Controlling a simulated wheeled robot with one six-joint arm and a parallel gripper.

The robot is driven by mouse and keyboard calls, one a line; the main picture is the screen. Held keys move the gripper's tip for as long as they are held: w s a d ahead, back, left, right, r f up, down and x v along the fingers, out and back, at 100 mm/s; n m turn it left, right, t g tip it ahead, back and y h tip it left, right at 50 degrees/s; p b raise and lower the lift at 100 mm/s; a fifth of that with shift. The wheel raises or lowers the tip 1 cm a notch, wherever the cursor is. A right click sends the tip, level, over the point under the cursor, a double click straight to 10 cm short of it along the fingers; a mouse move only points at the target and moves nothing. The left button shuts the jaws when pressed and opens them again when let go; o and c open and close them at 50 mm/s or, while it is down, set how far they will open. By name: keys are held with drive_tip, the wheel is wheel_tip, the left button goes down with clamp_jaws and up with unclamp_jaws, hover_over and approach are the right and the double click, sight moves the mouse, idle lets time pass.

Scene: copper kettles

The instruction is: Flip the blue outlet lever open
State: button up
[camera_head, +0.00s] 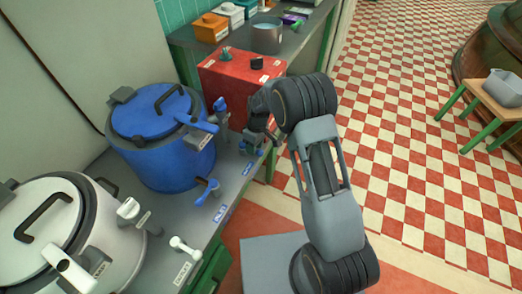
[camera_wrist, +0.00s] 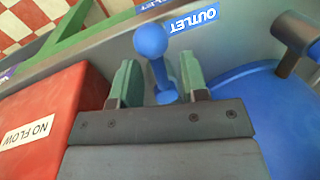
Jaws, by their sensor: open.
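The blue outlet lever (camera_wrist: 151,43) has a round knob on a short stem and stands beside a blue label reading OUTLET (camera_wrist: 195,20). In the wrist view my gripper (camera_wrist: 158,82) is open, with one green-grey finger on each side of the lever's stem. The knob shows beyond the fingertips, and I see no clear contact. In the head view my gripper (camera_head: 256,128) is low over the counter, between the blue kettle (camera_head: 180,160) and the red box. The outlet lever there is mostly hidden by the gripper.
The red box (camera_head: 240,85), labelled NO FLOW in the wrist view, stands close beside my gripper. Another blue lever (camera_head: 208,188) sits at the counter's front, nearer the white kettle (camera_head: 110,240).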

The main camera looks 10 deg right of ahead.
drive_tip(key=s+d+r+p, duration=0.1)
drive_tip(key=s+d+r, duration=0.2)
drive_tip(key=s+r, duration=0.9)
drive_tip(key=shift+s+r, duration=0.15)
drive_tip(key=shift+s, duration=0.75)
drive_tip(key=shift+d, duration=0.1)
drive_tip(key=shift+c, duration=0.5)
